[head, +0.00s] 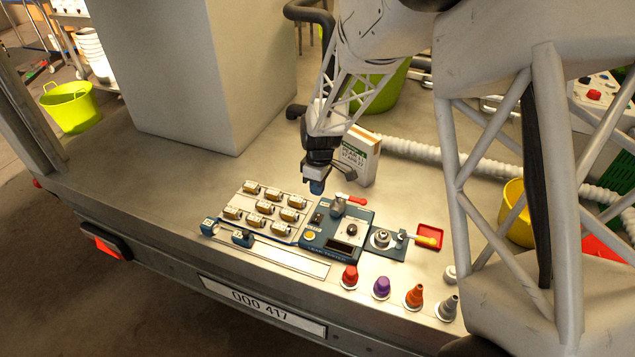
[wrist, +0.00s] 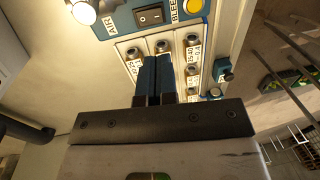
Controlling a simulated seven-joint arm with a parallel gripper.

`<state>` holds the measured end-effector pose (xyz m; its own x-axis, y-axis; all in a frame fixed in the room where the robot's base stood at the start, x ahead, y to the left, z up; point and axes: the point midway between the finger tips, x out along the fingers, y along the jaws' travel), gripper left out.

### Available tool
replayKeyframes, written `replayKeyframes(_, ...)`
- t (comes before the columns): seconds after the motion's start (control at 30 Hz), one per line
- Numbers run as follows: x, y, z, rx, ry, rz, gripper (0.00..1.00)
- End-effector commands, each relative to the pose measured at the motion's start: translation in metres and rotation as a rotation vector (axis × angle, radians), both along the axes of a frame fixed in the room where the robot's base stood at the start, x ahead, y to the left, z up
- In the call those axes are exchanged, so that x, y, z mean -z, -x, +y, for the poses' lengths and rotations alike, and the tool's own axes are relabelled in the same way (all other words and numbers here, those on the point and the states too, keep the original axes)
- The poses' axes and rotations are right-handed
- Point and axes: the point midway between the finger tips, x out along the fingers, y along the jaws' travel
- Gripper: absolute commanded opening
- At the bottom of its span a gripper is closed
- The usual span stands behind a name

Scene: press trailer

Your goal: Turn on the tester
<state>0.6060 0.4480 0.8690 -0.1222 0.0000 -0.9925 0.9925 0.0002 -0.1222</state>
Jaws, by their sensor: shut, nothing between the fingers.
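The tester is a blue box (head: 345,246) on the metal deck in the middle of the head view. A black rocker switch (head: 317,217) sits near its back left corner, and it also shows at the top of the wrist view (wrist: 149,16). Which way the rocker is tipped I cannot tell. A yellow button (head: 309,235), marked BLEED in the wrist view (wrist: 193,5), is beside the switch. My gripper (head: 317,188) is shut and empty, with its blue fingers pointing down above the tester's back edge. In the wrist view its fingertips (wrist: 155,62) are apart from the switch.
A panel with several brass fittings (head: 265,208) lies left of the tester. A red-handled valve (head: 350,199) stands at its back. A white-and-green box (head: 360,155) stands behind. Coloured cones, including a red one (head: 350,276), line the front.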

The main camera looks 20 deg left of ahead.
Motion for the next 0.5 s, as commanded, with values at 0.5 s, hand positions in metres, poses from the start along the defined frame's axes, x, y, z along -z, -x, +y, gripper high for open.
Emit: replayKeyframes(0.5,0.076,0.010,0.000,0.000,0.001,0.001,0.00)
